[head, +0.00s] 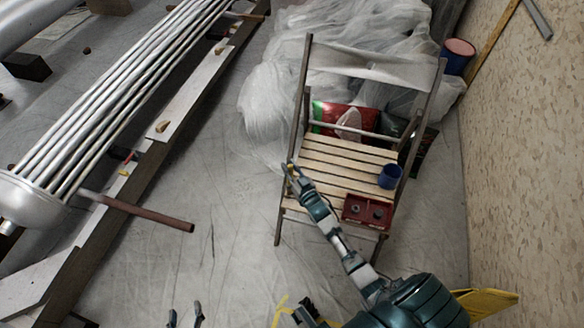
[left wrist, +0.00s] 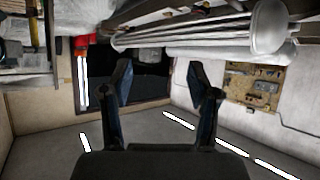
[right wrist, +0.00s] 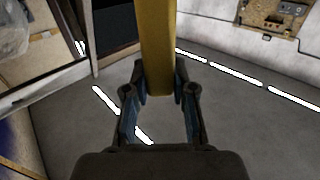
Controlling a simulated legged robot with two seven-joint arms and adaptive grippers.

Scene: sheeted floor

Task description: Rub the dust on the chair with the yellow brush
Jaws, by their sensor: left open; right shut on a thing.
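The wooden folding chair (head: 345,160) stands right of centre in the head view, with a slatted seat and a pale cloth back. I cannot make out dust on it. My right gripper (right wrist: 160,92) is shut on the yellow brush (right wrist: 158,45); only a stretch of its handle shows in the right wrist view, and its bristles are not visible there. In the head view a yellow piece shows beside dark jaws at the bottom edge, short of the chair. My left gripper (head: 185,318) is open and empty over the floor; it also shows in the left wrist view (left wrist: 160,75).
A blue cup (head: 390,176) and a red box (head: 367,212) are on the seat. A teal jointed thing (head: 345,255) overlaps the chair's front left. Metal pipes (head: 115,100) lie at left, a wall (head: 520,150) stands at right, and plastic sheeting (head: 265,100) lies behind.

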